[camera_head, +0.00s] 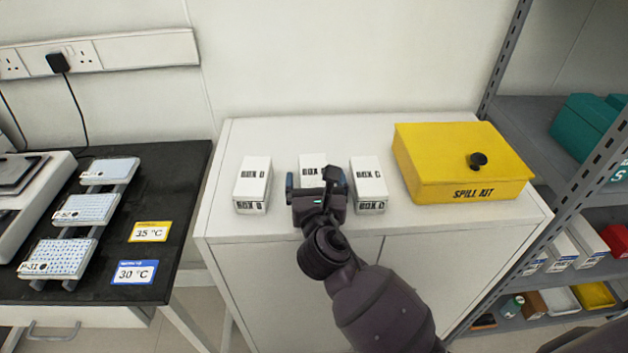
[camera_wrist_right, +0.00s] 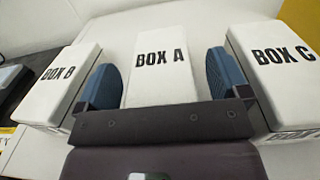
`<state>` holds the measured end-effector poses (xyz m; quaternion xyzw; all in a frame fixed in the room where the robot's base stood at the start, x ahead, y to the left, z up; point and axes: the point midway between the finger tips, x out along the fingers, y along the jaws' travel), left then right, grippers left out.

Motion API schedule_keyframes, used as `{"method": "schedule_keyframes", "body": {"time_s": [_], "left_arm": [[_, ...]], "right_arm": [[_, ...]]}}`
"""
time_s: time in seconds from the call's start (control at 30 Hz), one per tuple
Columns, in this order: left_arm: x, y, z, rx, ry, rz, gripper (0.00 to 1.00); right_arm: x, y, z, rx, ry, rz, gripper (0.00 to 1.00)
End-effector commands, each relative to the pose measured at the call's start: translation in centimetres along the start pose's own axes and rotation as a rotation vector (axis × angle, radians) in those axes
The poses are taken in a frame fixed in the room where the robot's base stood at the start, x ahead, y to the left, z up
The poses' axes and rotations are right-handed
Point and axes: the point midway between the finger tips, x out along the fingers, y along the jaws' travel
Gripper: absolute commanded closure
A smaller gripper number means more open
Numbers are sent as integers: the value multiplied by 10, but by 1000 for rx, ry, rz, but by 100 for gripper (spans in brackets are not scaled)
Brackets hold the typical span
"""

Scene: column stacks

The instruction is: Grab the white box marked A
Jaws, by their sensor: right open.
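The white box marked A (camera_head: 312,164) stands in the middle of a row of three on the white cabinet top, its lower part hidden by my right gripper. In the right wrist view the box (camera_wrist_right: 161,60) shows "BOX A" on its top. My right gripper (camera_head: 318,184) is open. In the wrist view its blue-padded fingers (camera_wrist_right: 165,82) are on either side of the near end of box A, with small gaps visible. Whether they are low enough to flank its sides is hard to tell. My left gripper is not in view.
White box B (camera_head: 253,182) stands close on the left and white box C (camera_head: 369,182) close on the right. A yellow spill kit (camera_head: 460,165) sits farther right on the cabinet (camera_head: 280,130). A grey shelf rack (camera_head: 520,110) stands at the right.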

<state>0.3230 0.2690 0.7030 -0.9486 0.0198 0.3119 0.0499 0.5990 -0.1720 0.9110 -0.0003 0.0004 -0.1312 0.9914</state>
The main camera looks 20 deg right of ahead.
Motion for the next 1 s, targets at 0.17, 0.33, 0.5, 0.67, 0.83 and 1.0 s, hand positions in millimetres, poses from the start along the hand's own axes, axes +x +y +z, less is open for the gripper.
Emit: {"method": "schedule_keyframes", "body": {"time_s": [0.17, 0.33, 0.5, 0.67, 0.83, 1.0], "left_arm": [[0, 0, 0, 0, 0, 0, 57], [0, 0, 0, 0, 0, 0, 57], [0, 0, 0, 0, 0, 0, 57], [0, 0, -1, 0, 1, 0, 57], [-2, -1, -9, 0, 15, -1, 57], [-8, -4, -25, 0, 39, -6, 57]], "right_arm": [[0, 0, 0, 0, 0, 0, 26], [0, 0, 0, 0, 0, 0, 52], [0, 0, 0, 1, -1, 1, 68], [0, 0, 1, 1, -1, 1, 68], [0, 0, 16, 4, -7, 1, 68], [0, 1, 51, 5, -14, 2, 68]]}}
